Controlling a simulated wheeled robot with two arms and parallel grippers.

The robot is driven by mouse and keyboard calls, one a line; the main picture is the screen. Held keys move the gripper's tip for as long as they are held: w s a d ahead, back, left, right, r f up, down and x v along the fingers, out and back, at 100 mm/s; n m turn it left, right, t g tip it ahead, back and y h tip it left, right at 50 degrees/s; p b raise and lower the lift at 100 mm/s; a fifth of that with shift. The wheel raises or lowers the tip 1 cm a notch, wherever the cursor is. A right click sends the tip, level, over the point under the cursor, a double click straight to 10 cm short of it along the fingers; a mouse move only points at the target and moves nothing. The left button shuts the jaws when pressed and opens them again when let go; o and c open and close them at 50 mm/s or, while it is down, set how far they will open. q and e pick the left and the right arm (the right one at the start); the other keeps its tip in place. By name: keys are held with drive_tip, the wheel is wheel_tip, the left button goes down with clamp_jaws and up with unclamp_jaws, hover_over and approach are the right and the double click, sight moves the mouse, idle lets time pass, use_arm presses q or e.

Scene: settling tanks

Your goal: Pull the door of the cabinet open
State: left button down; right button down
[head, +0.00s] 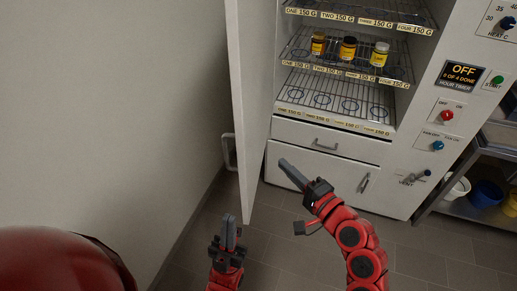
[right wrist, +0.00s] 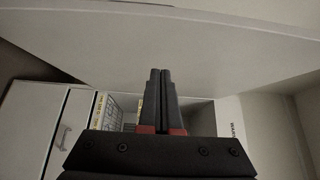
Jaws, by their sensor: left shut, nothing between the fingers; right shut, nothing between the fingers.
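The cabinet's tall white door (head: 247,95) stands swung open on the left of the cabinet (head: 325,137), roughly edge-on to me in the head view. Its bar handle (head: 229,152) shows on the left, outer side. Shelves inside are exposed. My right gripper (head: 283,163) is shut and empty, to the right of the door on its inner side, in front of the lower drawers. In the right wrist view its fingers (right wrist: 160,72) point at a broad pale panel (right wrist: 180,55); contact cannot be told. My left gripper (head: 230,218) is shut and empty, near the door's lower end, off the handle.
A control panel (head: 452,95) with knobs is on the right. A low rack (head: 488,170) holds buckets at the far right. A pale wall (head: 100,100) is on the left; tiled floor (head: 285,245) is clear.

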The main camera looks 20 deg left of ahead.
sight(249, 143)
drive_tip(key=w+a+p, duration=0.1)
drive_tip(key=a, duration=0.1)
drive_tip(key=a+p, duration=0.1)
drive_tip(key=a, duration=0.2)
drive_tip(key=w+a+p, duration=0.1)
drive_tip(key=a, duration=0.2)
drive_tip(key=shift+w+a+r+p, duration=0.1)
drive_tip(key=shift+w+a+p, duration=0.1)
drive_tip(key=shift+w+p, duration=0.15)
drive_tip(key=shift+w, duration=0.1)
